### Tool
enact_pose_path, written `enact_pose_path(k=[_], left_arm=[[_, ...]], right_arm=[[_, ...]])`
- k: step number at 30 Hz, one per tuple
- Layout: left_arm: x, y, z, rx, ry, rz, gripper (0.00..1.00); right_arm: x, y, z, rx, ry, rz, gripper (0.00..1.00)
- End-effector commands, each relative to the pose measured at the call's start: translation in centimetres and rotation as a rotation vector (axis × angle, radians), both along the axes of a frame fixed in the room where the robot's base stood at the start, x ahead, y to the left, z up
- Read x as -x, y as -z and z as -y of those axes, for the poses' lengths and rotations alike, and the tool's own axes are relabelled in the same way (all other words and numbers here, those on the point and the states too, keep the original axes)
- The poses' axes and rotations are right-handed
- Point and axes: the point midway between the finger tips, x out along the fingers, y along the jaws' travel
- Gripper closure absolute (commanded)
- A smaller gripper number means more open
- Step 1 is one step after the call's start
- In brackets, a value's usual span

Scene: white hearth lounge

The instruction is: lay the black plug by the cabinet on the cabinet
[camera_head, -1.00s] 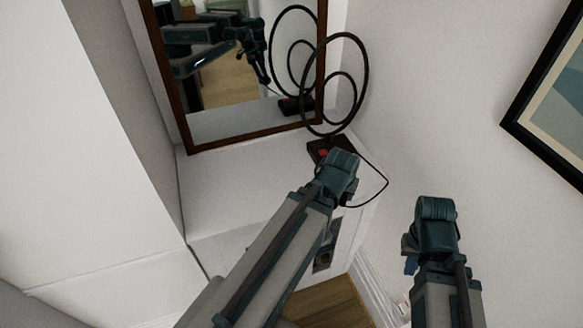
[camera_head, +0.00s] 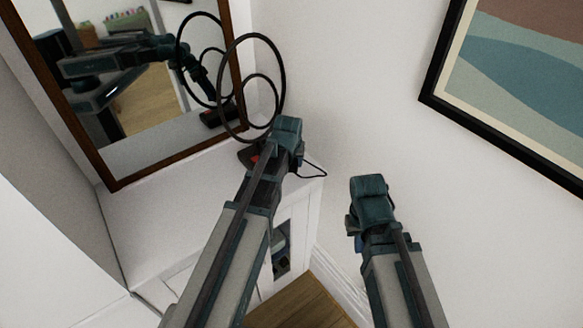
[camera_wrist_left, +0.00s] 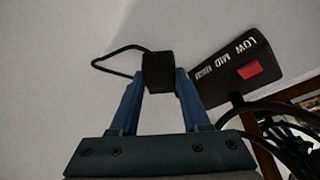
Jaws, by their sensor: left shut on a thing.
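The black plug (camera_wrist_left: 157,72) is a small dark block with a thin black cord looping off to its left in the left wrist view. My left gripper (camera_wrist_left: 158,88) is shut on it, with blue fingers on both sides. In the head view, this gripper (camera_head: 290,160) is over the right front end of the white cabinet (camera_head: 165,205) and hides the plug; the cord (camera_head: 318,174) loops out to its right. I cannot tell whether the plug touches the cabinet. My right gripper (camera_head: 358,240) is right of the cabinet, by the wall; its fingers are mostly hidden.
A black device with upright rings (camera_head: 284,90) stands on the cabinet close to my left gripper; its base (camera_wrist_left: 235,72) has a red switch and lettering. A framed mirror (camera_head: 150,110) is behind it. A framed picture (camera_head: 520,90) hangs right. The cabinet top's left part is bare.

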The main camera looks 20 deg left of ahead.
Motion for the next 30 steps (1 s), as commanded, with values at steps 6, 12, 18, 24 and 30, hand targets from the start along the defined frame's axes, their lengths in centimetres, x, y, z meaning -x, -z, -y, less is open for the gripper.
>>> enact_pose_path(k=[6,12,18,24,30], left_arm=[[0.0,0.5,0.0,0.000,0.000,0.000,1.00],[0.1,2.9,0.1,0.000,0.000,0.000,1.00],[0.1,3.6,0.2,0.000,-0.001,0.000,1.00],[0.1,3.5,0.2,0.000,-0.001,0.000,1.00],[0.1,3.8,0.2,0.000,-0.001,0.000,0.41]], right_arm=[[0.0,0.6,0.0,0.000,0.000,0.000,1.00],[0.0,2.9,0.0,0.000,0.000,0.000,1.00],[0.0,3.6,0.0,0.000,0.000,0.000,1.00],[0.0,3.5,0.0,0.000,0.000,0.000,1.00],[0.0,3.8,0.0,0.000,0.000,0.000,1.00]])
